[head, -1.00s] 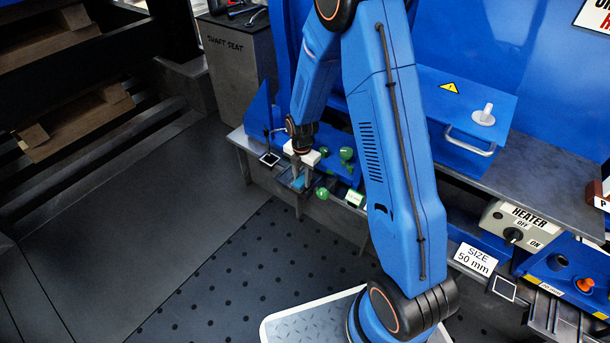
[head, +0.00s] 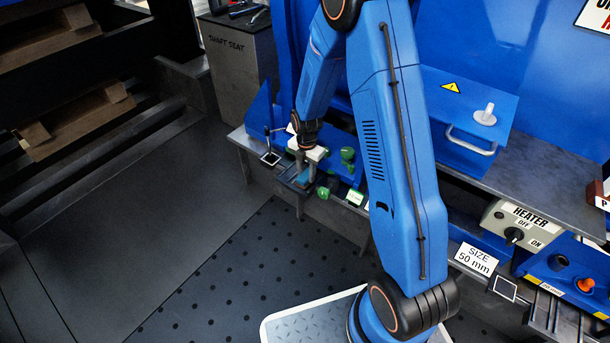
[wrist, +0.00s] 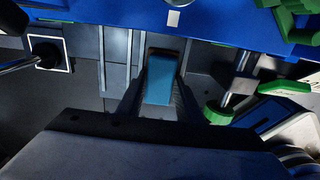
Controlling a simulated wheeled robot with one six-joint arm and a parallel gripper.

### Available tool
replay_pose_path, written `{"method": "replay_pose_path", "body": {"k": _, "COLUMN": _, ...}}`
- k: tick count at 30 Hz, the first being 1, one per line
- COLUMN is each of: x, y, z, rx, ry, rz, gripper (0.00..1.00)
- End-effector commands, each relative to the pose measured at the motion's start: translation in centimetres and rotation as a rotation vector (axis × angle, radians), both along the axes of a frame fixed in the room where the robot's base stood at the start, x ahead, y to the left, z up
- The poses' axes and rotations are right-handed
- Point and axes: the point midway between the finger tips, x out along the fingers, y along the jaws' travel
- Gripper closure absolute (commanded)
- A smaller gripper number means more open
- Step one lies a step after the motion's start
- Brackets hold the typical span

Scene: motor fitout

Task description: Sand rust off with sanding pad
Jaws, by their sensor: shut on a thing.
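My gripper (head: 304,168) is low over the left end of the bench and shut on a blue block, apparently the sanding pad (wrist: 160,80). In the wrist view the pad sits between the two dark fingers, with a brown strip along its far end. In the head view the pad is a small blue patch below the pale gripper body, above or at a small dark tray (head: 289,184). I cannot tell whether it touches anything. No rust can be made out in either view.
Green clamp-like parts (head: 347,156) stand just right of my gripper. A metal rod (wrist: 240,80) with a green base is right of the pad. A black-knobbed lever (wrist: 46,52) is at left. A heater box (head: 512,225) sits farther right. Floor in front is clear.

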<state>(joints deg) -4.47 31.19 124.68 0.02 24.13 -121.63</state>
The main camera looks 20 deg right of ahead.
Motion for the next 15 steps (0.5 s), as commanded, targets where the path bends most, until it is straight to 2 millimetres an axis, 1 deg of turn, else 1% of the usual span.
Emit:
{"method": "replay_pose_path", "body": {"k": 9, "x": 1.0, "y": -1.6, "z": -0.3, "rx": 0.000, "ry": 0.001, "rz": -0.004, "gripper": 0.92}}
{"method": "replay_pose_path", "body": {"k": 15, "x": 1.0, "y": -1.7, "z": -0.4, "rx": 0.000, "ry": 0.003, "rz": -0.004, "gripper": 0.92}}
